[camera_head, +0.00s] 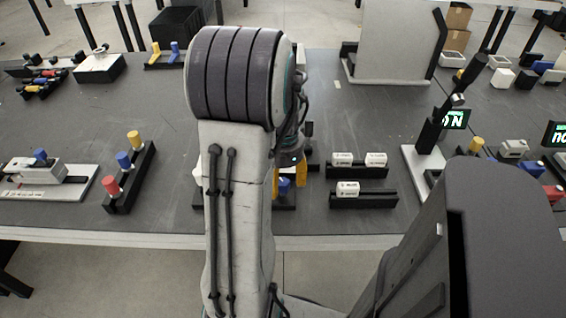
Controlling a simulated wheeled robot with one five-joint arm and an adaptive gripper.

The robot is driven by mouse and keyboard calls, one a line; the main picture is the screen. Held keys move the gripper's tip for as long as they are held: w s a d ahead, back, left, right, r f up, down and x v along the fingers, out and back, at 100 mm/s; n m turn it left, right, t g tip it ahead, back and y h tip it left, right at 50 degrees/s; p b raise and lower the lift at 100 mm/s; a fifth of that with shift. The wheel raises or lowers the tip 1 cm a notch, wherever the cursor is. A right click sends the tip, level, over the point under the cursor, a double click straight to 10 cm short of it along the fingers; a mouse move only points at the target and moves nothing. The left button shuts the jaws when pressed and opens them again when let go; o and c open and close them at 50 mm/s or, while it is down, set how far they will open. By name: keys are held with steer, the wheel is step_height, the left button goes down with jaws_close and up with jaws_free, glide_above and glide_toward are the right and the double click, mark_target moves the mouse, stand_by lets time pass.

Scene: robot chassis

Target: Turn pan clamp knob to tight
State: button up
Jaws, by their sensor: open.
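My arm rises through the middle of the view and hides much of the work area behind it. My gripper (292,175) shows only in part, as orange fingers pointing down just right of the arm. It is open. A small blue piece (284,187) shows beside the fingers, above a black base; whether they touch it I cannot tell. No marking identifies the pan clamp knob. A black upright mount (430,135) with a tilted black handle (474,68) stands on a light plate at the right; its small knobs are hard to make out.
Black holders with white blocks (347,188) lie right of the gripper. A black rack with red, blue and yellow knobs (123,160) stands left. A grey panel (400,40) stands at the back. The dark table (75,120) has free room at centre left.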

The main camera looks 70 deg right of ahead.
mark_target(284, 178)
step_height(284, 178, up, 11)
stand_by(0.5)
stand_by(0.8)
steer(key=w+a+f+n+p, duration=0.1)
steer(key=w+a+f+n, duration=0.25)
steer(key=a+n, duration=0.55)
steer(key=w+a+r+n+t+p, duration=0.1)
steer(key=w+a+r+n+p, duration=0.1)
steer(key=a+n, duration=0.3)
steer(key=w+a+r+n+t+p, duration=0.1)
steer(key=w+a+r+n+p, duration=0.2)
steer(key=a, duration=0.7)
steer(key=w+a+r+n+t+p, duration=0.1)
steer(key=w+a+r+n+p, duration=0.2)
steer(key=a+r+n, duration=0.3)
steer(key=w+a+n, duration=0.1)
steer(key=a+n, duration=0.1)
steer(key=n, duration=0.1)
steer(key=shift+w+a, duration=0.2)
steer(key=shift+a, duration=0.1)
